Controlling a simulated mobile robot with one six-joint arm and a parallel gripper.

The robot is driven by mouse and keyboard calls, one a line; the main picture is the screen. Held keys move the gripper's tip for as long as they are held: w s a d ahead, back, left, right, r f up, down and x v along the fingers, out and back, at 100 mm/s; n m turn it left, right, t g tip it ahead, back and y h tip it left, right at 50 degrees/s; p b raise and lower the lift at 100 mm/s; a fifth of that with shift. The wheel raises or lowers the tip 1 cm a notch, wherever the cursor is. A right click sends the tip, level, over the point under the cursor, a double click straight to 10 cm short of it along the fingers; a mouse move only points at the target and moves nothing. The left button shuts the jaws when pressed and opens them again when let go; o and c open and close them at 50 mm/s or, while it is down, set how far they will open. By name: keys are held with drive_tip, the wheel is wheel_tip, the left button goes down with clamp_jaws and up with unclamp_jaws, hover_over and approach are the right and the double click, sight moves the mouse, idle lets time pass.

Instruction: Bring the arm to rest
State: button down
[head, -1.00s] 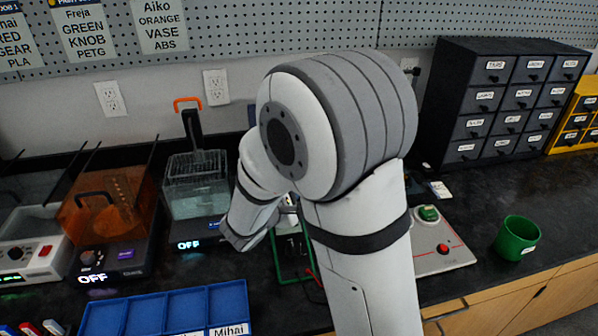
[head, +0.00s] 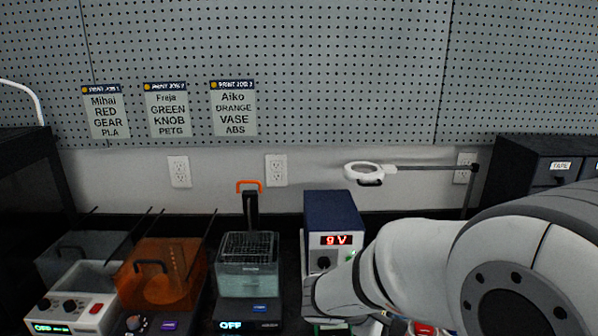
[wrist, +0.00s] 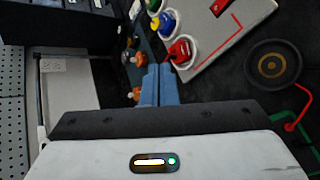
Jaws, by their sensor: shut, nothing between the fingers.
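My arm fills the lower right of the head view, bent across the bench in front of the power supply. My gripper shows in the wrist view (wrist: 160,70), with its two blue fingers together and nothing between them. The fingertips appear close to a white panel (wrist: 232,38) with red, blue and green parts; I cannot tell whether they touch it. In the head view the gripper is hidden or cut off at the bottom edge.
A power supply (head: 335,216) reading 9 V stands beside my arm. A clear-walled tank (head: 248,278), an orange-covered machine (head: 165,275) and a white control box (head: 75,310) stand left. A white ring lamp (head: 363,171) reaches out above. A dark drawer cabinet (head: 535,160) stands right.

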drive_tip(key=s+r+m+g+y+p, duration=0.25)
drive_tip(key=s+m+y, duration=0.2)
drive_tip(key=s, duration=0.35)
drive_tip(key=s+a+r+m+t+y+p, duration=0.1)
drive_tip(key=s+a+r+m+y+p, duration=0.1)
drive_tip(key=a+y, duration=0.4)
wheel_tip(320, 180, up, 3)
drive_tip(key=s+m, duration=0.1)
drive_tip(key=m, duration=0.1)
drive_tip(key=shift+s+a+f+m, duration=0.15)
drive_tip(key=shift+a+f+m, duration=0.1)
drive_tip(key=shift+m, duration=0.1)
